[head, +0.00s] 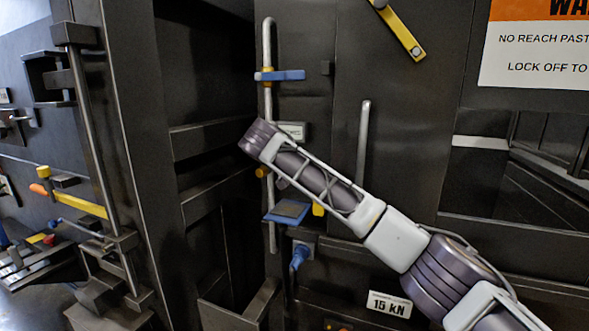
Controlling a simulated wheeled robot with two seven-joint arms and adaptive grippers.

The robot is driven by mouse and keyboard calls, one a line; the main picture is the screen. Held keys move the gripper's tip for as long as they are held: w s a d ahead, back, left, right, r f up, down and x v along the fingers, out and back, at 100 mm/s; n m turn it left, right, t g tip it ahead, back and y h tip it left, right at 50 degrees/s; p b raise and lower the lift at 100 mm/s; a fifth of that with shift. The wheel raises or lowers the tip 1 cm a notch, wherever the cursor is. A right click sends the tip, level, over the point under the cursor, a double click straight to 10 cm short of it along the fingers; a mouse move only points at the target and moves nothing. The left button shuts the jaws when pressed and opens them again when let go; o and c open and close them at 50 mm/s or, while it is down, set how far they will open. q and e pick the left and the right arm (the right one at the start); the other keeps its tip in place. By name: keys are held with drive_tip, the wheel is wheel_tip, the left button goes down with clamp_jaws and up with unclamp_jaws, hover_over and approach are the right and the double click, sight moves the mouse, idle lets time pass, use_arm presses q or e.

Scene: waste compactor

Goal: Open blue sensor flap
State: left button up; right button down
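A small blue flap (287,211) with a dark panel on its face sticks out from the dark machine front, below the middle of the picture. It looks tilted, but I cannot tell how far it is open. A second blue piece (281,75) sits higher, on a vertical grey rod. My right arm comes in from the lower right and ends just above and left of the lower flap. No gripper fingers show on it; they are out of sight or hidden behind the arm. A gap shows between arm and flap. My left gripper is not in view.
A blue knob (300,256) is below the flap. A vertical grey bar handle (363,140) and a yellow lever (404,33) are on the machine front. A dark open recess (205,110) lies left of the rod. A yellow bar (80,205) stands out farther left.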

idle(0.7)
drive_tip(key=v, duration=1.2)
idle(0.4)
